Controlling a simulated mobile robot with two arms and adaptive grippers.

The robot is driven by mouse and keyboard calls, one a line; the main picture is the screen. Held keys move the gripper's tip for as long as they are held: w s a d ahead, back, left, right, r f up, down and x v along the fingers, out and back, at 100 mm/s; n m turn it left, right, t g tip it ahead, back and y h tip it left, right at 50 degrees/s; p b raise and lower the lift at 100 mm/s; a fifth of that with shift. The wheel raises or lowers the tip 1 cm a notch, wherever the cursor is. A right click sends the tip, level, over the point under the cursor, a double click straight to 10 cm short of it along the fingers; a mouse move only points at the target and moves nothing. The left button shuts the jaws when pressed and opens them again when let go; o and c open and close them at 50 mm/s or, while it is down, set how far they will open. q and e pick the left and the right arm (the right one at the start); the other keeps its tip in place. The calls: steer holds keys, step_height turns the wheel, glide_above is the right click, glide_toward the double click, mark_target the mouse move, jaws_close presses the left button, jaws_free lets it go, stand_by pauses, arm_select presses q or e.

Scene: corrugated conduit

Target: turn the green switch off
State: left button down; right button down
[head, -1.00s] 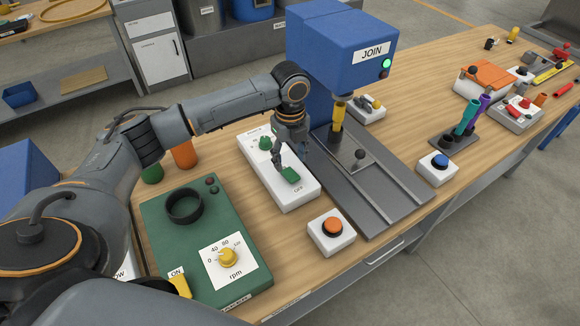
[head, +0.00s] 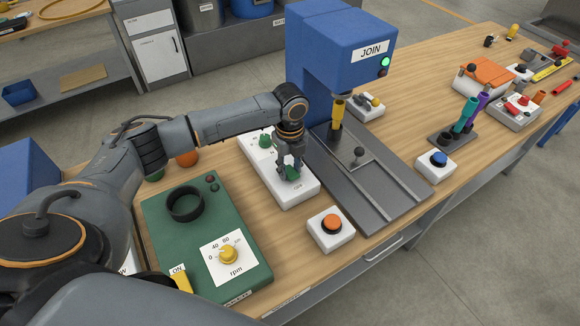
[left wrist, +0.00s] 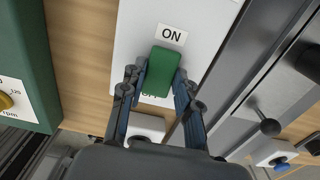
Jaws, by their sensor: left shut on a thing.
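The green switch (left wrist: 160,72) is a rocker on a white panel (head: 305,193), with an ON label (left wrist: 171,36) at its upper end in the left wrist view. The label at its other end is partly hidden. My left gripper (head: 290,172) is down at the switch, with its two fingers (left wrist: 158,88) shut on the sides of the green switch. In the head view the gripper covers most of the switch. I cannot tell for sure which way the rocker is tipped. My right gripper is not in view.
A green knob (head: 265,140) is on the same panel. The JOIN press (head: 345,50) and its grey rail stand to the right. An orange button box (head: 332,229) is in front, and a green rpm unit (head: 165,235) is to the left.

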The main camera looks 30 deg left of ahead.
arm_select(q)
steer(key=shift+d+r+p, duration=0.1)
steer(key=shift+p, duration=0.35)
steer(key=y+p, duration=0.1)
steer(key=t+y+p, duration=0.1)
steer(key=p, duration=0.1)
steer(key=y+p, duration=0.1)
steer(key=p, duration=0.1)
steer(key=shift+s+d+t, duration=0.3)
steer(key=shift+d+t, duration=0.1)
steer(key=shift+f+t+y+p, duration=0.2)
steer(key=shift+t+y+p, duration=0.2)
steer(key=shift+y+p, duration=0.25)
steer(key=c, duration=1)
jaws_free()
steer(key=shift+o, duration=0.2)
